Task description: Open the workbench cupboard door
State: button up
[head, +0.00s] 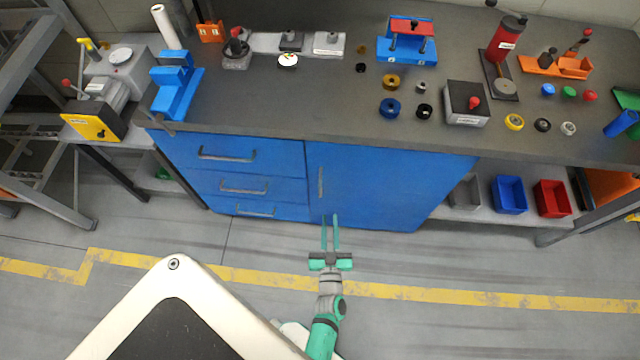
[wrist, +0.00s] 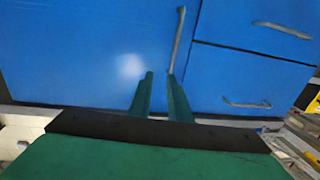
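The blue cupboard door (head: 383,185) is on the front of the workbench, right of the drawers, and looks shut. Its upright grey handle (head: 320,183) is near the door's left edge. In the wrist view the door (wrist: 85,60) fills the left and middle, and the handle (wrist: 177,40) is beyond my fingertips. My gripper (head: 331,218) is in front of the cupboard, with its two green fingers apart and nothing between them. In the wrist view the gripper (wrist: 160,80) has its right fingertip near the handle's end; I cannot tell whether they touch.
Blue drawers (head: 230,187) with grey handles are left of the door. An open shelf with grey, blue (head: 509,195) and red bins is to the right. The worktop (head: 320,110) holds tools and small parts. The floor before the cupboard is clear, with a yellow line (head: 430,294).

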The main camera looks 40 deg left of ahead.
jog(key=n+g+y, duration=0.1)
send_near(320, 186)
jog(key=x, duration=1)
jog(key=shift+w+a, duration=0.2)
jog(key=shift+w, duration=0.05)
grip_shut()
